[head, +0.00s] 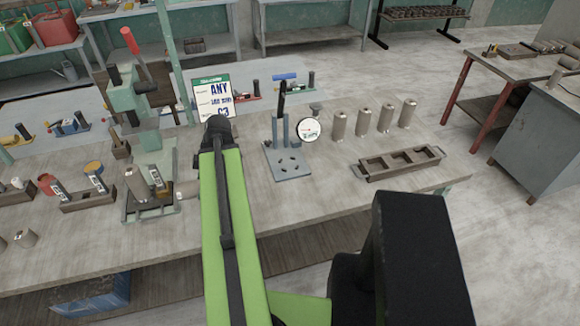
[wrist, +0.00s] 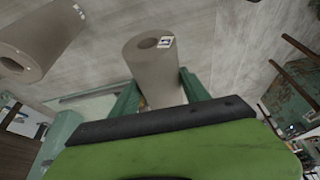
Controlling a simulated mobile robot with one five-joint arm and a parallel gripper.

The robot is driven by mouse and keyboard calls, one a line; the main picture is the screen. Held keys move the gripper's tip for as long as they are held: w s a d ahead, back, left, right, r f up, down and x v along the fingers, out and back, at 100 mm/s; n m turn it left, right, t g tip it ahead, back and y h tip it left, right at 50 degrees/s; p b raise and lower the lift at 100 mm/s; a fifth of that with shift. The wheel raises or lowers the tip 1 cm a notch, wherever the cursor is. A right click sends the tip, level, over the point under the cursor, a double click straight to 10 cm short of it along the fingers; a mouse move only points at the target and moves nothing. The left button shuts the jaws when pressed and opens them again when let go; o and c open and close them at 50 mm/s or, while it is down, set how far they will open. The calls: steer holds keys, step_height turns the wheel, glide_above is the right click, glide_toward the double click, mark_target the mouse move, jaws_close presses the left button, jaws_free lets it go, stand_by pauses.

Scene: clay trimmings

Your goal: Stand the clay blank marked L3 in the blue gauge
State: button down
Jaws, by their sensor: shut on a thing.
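My gripper shows in the wrist view (wrist: 160,95), its two green fingers shut around a grey-brown clay blank (wrist: 148,75). The blank has a hole in its end and a small white-and-blue tag whose mark I cannot read. In the head view my green arm hides the gripper's fingers. A clay cylinder (head: 187,189) shows just left of the arm there; I cannot tell whether it is the held one. A blue-grey gauge (head: 289,164) with upright posts and a round dial stands on the bench right of my arm.
Several upright clay blanks (head: 363,123) stand in a row right of the gauge. A wooden compartment tray (head: 372,177) lies in front of them. A green press (head: 125,98) and a sign card (head: 213,97) stand left. Another cylinder (wrist: 38,42) shows upper left in the wrist view.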

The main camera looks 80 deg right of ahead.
steer(key=shift+w+d+f, duration=0.1)
steer(key=shift+w+f, duration=0.05)
steer(key=shift+w, duration=0.2)
steer(key=shift+s+a+r, duration=0.25)
steer(key=shift+s+r, duration=0.05)
steer(key=shift+s, duration=0.1)
steer(key=shift+s+d+f, duration=0.1)
steer(key=shift+d+f, duration=0.1)
steer(key=shift+d, duration=0.05)
steer(key=s+d+f+n+g+h+b, duration=0.1)
steer(key=s+d+f+g+h+b, duration=0.15)
steer(key=s+d, duration=0.5)
steer(key=s+d+f+g+h+b, duration=0.15)
steer(key=s+d+g, duration=0.25)
steer(key=s+d, duration=0.4)
steer(key=s+d+r+n+g+h+b, duration=0.2)
steer(key=s+d+r+g+h, duration=0.25)
steer(key=s, duration=0.55)
steer(key=s+d+r+n+g+h+b, duration=0.25)
steer(key=s+d+r, duration=0.35)
steer(key=s, duration=0.4)
steer(key=shift+h, duration=0.4)
steer(key=w+f+b, duration=1)
steer(key=w+f, duration=0.2)
steer(key=shift+a+f, duration=0.15)
steer(key=shift+r, duration=0.2)
steer(key=shift+f+t, duration=0.1)
steer(key=shift+t, duration=0.15)
